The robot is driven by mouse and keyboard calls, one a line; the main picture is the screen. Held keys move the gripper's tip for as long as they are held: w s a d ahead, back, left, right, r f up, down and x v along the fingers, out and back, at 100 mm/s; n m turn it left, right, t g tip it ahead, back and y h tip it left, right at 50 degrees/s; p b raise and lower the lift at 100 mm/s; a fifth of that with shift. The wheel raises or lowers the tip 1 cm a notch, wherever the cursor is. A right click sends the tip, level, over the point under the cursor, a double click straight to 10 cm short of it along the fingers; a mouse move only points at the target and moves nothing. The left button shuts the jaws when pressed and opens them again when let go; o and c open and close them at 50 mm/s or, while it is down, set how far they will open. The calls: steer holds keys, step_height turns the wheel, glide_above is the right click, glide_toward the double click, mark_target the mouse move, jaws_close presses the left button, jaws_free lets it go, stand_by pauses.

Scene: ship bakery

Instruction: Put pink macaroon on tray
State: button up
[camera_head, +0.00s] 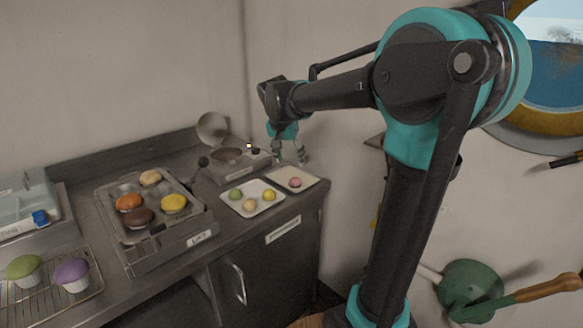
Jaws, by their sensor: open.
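My gripper (290,158) is open and empty, fingers pointing down, above and behind the plate with the pink macaroon. It is apart from the macaroon.
A metal tray (206,229) with several buns stands left of the macaroons. A scale-like device (232,165) is behind the white tray. A wire rack (50,277) with green and purple cupcakes is at the far left. A wall bounds the counter behind.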

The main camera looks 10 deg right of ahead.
steer(key=s+d+f+n+y, duration=0.1)
steer(key=s+d+f+n, duration=0.2)
steer(key=s+f, duration=0.7)
steer(key=s+d+f+n+y, duration=0.1)
steer(key=s+d+f+n, duration=0.2)
steer(key=s+f, duration=0.8)
steer(key=s+d, duration=0.1)
steer(key=s, duration=0.3)
steer(key=shift+f, duration=0.15)
